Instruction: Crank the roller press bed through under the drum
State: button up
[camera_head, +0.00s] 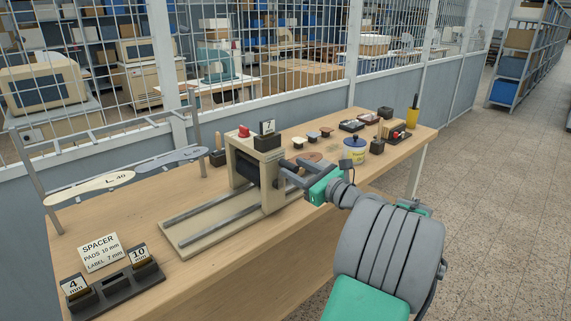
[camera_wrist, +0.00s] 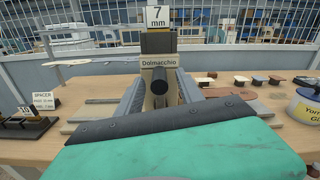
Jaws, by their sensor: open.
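The roller press (camera_head: 272,195) stands mid-table, a beige frame with a dark drum (camera_head: 247,168) partly hidden inside. Its bed base with two grey rails (camera_head: 205,204) extends left of the frame. A "7 mm" block (camera_head: 267,138) sits on top and also shows in the wrist view (camera_wrist: 159,40). My gripper (camera_head: 284,175) is at the press's right side, fingers pointing at it. In the wrist view my gripper (camera_wrist: 162,90) is open, with a dark round handle end (camera_wrist: 159,79) between its fingers. Whether they touch it is unclear. The rest of the crank is hidden.
At the table's front left are a spacer rack (camera_head: 112,290) with 4 and 10 mm blocks and a sign (camera_head: 101,252). Label plates (camera_head: 90,188) hang behind. A mesh fence (camera_head: 270,60) runs behind.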

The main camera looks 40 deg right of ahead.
aim_at(281, 162)
jog(key=w, duration=0.4)
jog(key=shift+w+a, duration=0.1)
jog(key=shift+a, duration=0.05)
grip_shut()
dwell(1.2)
